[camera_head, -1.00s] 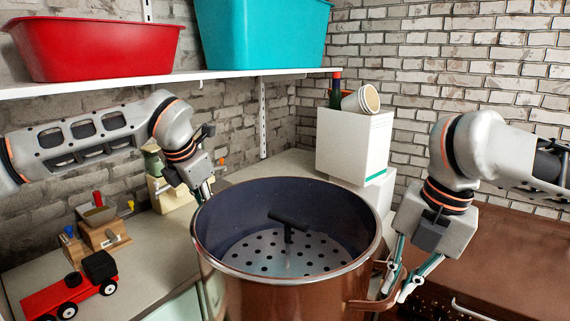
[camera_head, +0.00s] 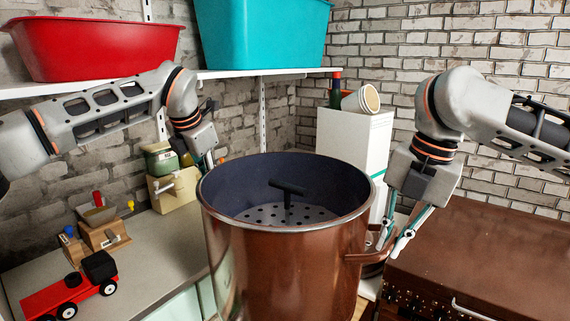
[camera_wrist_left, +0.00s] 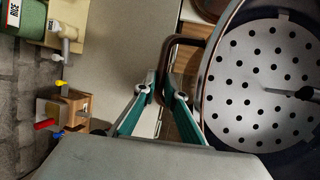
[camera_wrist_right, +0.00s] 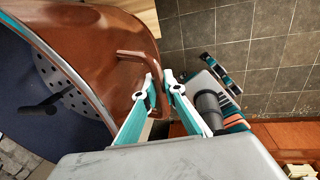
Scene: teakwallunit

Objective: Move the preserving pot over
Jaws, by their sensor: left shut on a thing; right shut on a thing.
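The preserving pot (camera_head: 280,262) is a large copper-brown pot with a dark blue inside. A perforated plate with a black T-shaped handle (camera_head: 287,188) sits inside it. The pot is upright, held between my two arms. My right gripper (camera_head: 392,246) is shut on the pot's right loop handle (camera_head: 366,257); this handle also shows in the right wrist view (camera_wrist_right: 137,56). My left gripper (camera_wrist_left: 168,92) is shut on the opposite handle (camera_wrist_left: 186,42) in the left wrist view. In the head view the pot's rim hides the left fingertips.
White boxes (camera_head: 352,145) stand behind the pot. A brown surface (camera_head: 490,250) lies at the right. A shelf with tubs is above.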

